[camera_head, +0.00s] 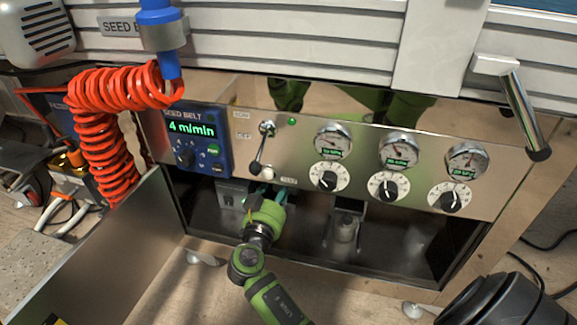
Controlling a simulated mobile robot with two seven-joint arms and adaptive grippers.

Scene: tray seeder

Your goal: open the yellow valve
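I cannot make out the yellow valve for certain. A small yellow-orange part (75,158) shows at the left, partly behind the red coiled hose (112,90); I cannot tell whether it is the valve. One green arm comes up from the bottom and leans in from the right, so I take it as my right. Its gripper (265,192) is at the cabinet opening, just below the steel control panel (225,98). Its teal fingers are apart and nothing shows between them. My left gripper is not in view.
The panel carries a blue display box (197,141), a toggle lever (261,147), three gauges and three knobs. An opened metal door (110,255) stands at the lower left. A chrome lever (524,110) is at the right. A black object (510,300) fills the lower right corner.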

